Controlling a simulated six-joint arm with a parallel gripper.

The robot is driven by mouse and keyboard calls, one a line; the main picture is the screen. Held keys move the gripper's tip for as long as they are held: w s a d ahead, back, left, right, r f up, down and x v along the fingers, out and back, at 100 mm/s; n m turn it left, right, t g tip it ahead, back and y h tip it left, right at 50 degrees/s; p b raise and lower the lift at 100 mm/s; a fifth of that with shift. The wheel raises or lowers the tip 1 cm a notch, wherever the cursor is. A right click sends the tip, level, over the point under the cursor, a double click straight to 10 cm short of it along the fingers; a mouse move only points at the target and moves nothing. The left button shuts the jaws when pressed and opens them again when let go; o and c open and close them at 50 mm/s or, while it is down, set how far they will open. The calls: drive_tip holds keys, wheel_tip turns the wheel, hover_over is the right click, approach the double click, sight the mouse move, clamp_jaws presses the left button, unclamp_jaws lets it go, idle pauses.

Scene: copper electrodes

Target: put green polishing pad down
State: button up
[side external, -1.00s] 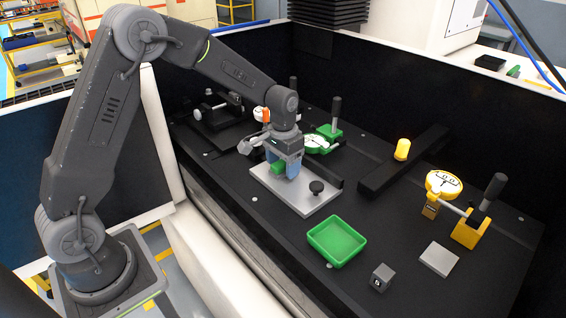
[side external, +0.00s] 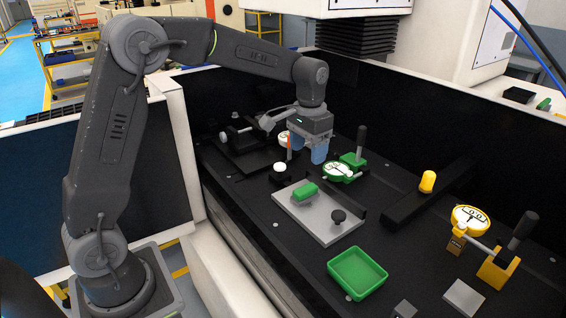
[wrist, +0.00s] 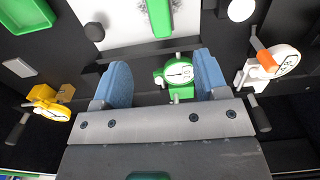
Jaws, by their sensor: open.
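The green polishing pad (side external: 305,191) lies on the light grey plate (side external: 330,222), near the plate's far left end. It also shows at the top of the wrist view (wrist: 159,16), resting on the pale plate (wrist: 118,22). My gripper (side external: 313,156) is open and empty, raised above and behind the pad, apart from it. In the wrist view its two blue fingers (wrist: 163,88) are spread wide, with the green dial gauge seen beyond the gap between them.
A green dial gauge (side external: 338,172) stands behind the plate, close to my gripper. A white-capped post (side external: 280,170) stands left of the plate. A green tray (side external: 358,273) sits in front. A yellow dial gauge (side external: 470,219) and a black bar (side external: 430,198) are at right.

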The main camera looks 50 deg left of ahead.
drive_tip(key=s+d+r+t, duration=0.3)
drive_tip(key=s+r, duration=0.4)
drive_tip(key=s, duration=0.7)
drive_tip(key=s+d+f+t, duration=0.1)
drive_tip(key=s+t, duration=0.1)
drive_tip(key=s, duration=0.9)
drive_tip(key=shift+s+d+f+t, duration=0.15)
drive_tip(key=shift+d+f+t, duration=0.15)
drive_tip(key=shift+d+f, duration=0.1)
